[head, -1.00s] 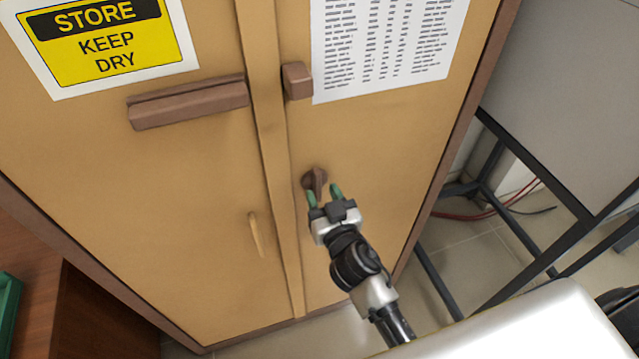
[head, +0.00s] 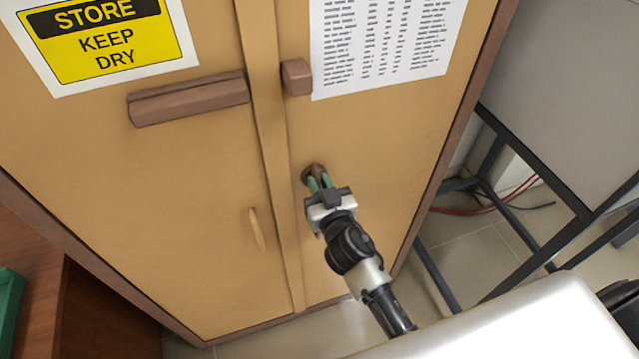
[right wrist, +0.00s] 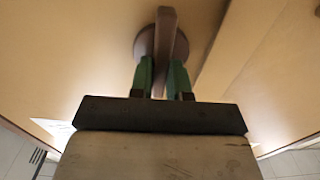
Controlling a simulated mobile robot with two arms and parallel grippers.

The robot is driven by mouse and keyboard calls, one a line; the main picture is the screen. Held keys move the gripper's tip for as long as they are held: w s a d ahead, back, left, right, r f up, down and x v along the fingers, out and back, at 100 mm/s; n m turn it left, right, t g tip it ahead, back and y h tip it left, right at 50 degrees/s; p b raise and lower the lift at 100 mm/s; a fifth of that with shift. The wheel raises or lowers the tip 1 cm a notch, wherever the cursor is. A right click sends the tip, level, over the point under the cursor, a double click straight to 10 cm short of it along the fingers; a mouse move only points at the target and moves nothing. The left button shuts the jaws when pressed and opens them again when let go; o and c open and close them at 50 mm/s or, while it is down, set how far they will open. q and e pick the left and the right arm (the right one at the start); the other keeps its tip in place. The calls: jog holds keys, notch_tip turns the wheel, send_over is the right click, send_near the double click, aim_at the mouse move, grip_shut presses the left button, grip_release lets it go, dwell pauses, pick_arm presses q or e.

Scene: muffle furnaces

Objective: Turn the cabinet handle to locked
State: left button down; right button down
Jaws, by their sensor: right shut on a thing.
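The tan cabinet (head: 200,200) has two doors with brown trim. Its brown handle (head: 314,170) is a round knob with a raised bar, on the right door. In the right wrist view the handle (right wrist: 166,35) shows its bar running nearly upright in the picture. My right gripper (head: 319,184) is at the handle, its green fingers shut on the bar, one on each side; the fingers also show in the right wrist view (right wrist: 160,72). The fingers hide part of the knob in the head view. My left gripper is not in view.
A long brown bar (head: 188,100) and a small brown block (head: 296,78) stick out above the handle. A thin tan pull (head: 257,230) is on the left door. A dark metal frame (head: 490,155) stands to the right, with red cables on the floor.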

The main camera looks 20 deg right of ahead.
jog(key=shift+a+f+n+b, duration=0.15)
jog(key=shift+n, duration=2.85)
jog(key=shift+a+f+n+b, duration=0.15)
jog(key=shift+f+n+b, duration=0.05)
jog(key=shift+n, duration=2.8)
jog(key=shift+a+f+n+b, duration=0.15)
jog(key=shift+n, duration=2.85)
jog(key=c, duration=1.1)
grip_release()
jog(key=shift+s, duration=0.15)
